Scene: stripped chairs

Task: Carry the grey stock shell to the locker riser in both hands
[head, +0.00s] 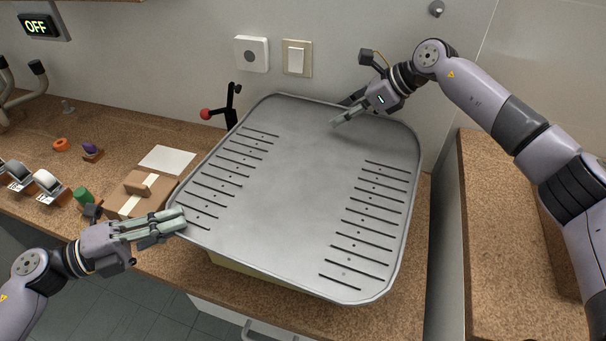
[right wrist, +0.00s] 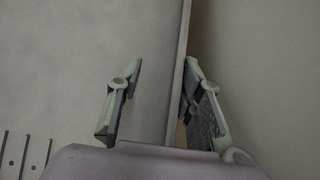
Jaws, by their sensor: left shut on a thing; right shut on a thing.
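The grey stock shell (head: 300,190) is a large, shallow, rounded panel with two rows of dark slots, tilted above the brown worktop. My left gripper (head: 182,221) is shut on its left edge, near the front left corner. My right gripper (head: 343,110) is shut on its far edge toward the right, one finger over the face and the other behind. In the right wrist view the fingers (right wrist: 160,100) straddle the rim of the shell (right wrist: 70,70). I cannot tell which thing is the locker riser. A pale yellow body (head: 232,264) shows under the shell's front edge, mostly hidden.
On the brown worktop (head: 120,135) at left are a cardboard box (head: 142,190), a white sheet (head: 168,159), tape rolls (head: 48,184) and a green cylinder (head: 83,196). Another brown surface (head: 500,240) lies at right.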

